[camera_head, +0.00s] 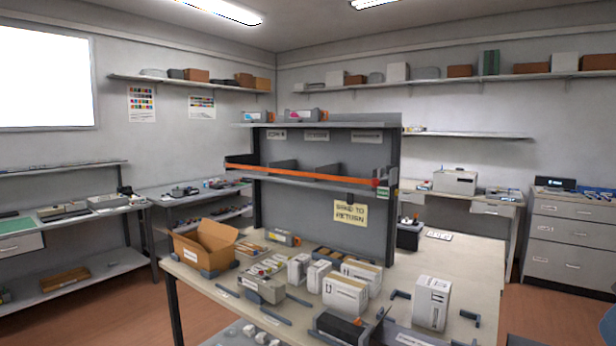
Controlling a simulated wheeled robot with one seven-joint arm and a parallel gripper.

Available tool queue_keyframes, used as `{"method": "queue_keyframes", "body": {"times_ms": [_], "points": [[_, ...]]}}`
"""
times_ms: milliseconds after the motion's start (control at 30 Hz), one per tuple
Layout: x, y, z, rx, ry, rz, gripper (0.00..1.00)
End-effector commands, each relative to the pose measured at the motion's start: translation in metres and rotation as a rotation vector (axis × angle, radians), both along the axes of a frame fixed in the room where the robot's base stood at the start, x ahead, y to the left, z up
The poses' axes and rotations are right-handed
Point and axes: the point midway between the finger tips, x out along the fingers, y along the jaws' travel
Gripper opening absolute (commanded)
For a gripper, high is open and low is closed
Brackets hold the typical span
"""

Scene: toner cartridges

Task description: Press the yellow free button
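I cannot make out a yellow button for certain. A grey box-like device (262,290) sits on the near table, left of centre, with small coloured parts beside it that are too small to tell. A yellow paper sign (350,211) reading "SEND TO RETURN" hangs on the rack's grey back panel. An orange bar (310,177) runs across the rack's middle shelf, with a red end piece and a small green label (381,191) at its right. My gripper is not in view.
The table (462,262) holds an open cardboard box (205,246), several white cartons (345,293), a taller white carton (432,303) and a black-topped tray (338,326). Its right rear part is mostly clear. A drawer cabinet (570,240) stands at the right wall.

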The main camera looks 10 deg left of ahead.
Motion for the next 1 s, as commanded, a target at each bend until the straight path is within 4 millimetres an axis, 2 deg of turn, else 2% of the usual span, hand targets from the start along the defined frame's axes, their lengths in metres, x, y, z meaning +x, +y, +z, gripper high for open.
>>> {"method": "queue_keyframes", "body": {"times_ms": [200, 400, 1000], "points": [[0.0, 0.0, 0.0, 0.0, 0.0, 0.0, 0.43], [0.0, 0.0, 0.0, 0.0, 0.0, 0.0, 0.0], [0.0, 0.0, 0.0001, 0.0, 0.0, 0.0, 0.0]]}}
